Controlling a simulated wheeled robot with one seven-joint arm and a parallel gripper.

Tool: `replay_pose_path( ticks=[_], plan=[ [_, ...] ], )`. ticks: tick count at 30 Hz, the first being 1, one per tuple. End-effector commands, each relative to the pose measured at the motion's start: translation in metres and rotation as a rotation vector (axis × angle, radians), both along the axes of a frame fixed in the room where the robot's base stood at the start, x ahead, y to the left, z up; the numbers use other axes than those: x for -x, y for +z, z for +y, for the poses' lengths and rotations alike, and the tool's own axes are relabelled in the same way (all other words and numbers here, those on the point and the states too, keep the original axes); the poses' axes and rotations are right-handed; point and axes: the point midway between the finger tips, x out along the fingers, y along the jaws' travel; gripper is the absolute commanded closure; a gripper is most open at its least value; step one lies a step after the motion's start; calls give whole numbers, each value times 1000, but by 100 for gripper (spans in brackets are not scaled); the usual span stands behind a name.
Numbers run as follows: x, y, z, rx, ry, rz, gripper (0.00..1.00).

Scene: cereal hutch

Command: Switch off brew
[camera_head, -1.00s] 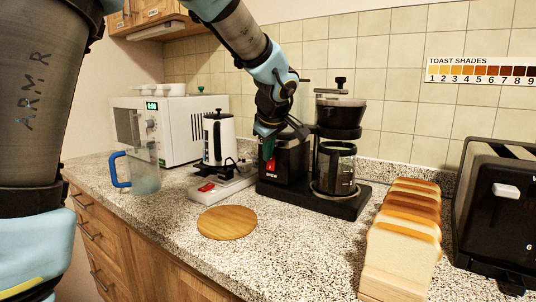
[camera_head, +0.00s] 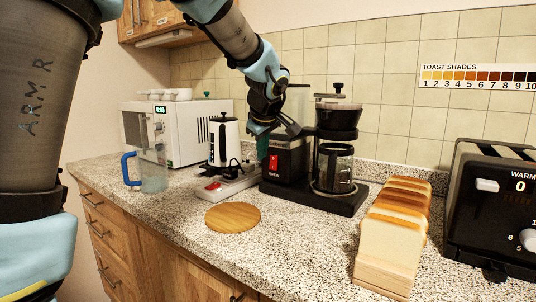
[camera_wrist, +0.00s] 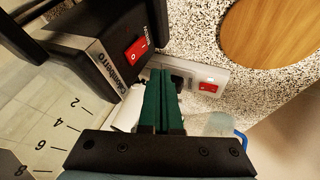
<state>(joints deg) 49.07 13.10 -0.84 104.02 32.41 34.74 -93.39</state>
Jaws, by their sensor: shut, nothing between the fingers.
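The black coffee maker (camera_head: 287,158) stands against the tiled wall, with its glass carafe (camera_head: 333,168) on its right part. Its red rocker switch (camera_head: 273,162), labelled brew, is on the front of the left block. The switch also shows in the wrist view (camera_wrist: 137,47), with white marks; which side is pressed I cannot tell. My gripper (camera_head: 262,150) is shut and empty, its green fingers just left of and near the switch. In the wrist view the fingertips (camera_wrist: 160,74) are apart from the switch, which is up and left of them.
A power strip (camera_head: 228,184) with its own red switch lies left of the coffee maker. A kettle (camera_head: 223,142), microwave (camera_head: 190,120) and blue-handled jug (camera_head: 150,170) stand further left. A round wooden board (camera_head: 232,217) lies in front. Bread (camera_head: 395,235) and a toaster (camera_head: 495,205) are right.

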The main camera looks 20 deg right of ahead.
Motion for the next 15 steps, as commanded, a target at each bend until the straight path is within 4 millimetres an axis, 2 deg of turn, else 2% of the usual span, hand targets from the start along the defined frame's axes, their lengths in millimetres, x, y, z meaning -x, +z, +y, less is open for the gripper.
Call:
replay_pose_path(
  ticks=[15],
  plan=[
    [38, 69, 4, 3, -1, -2, 100]
  ],
)
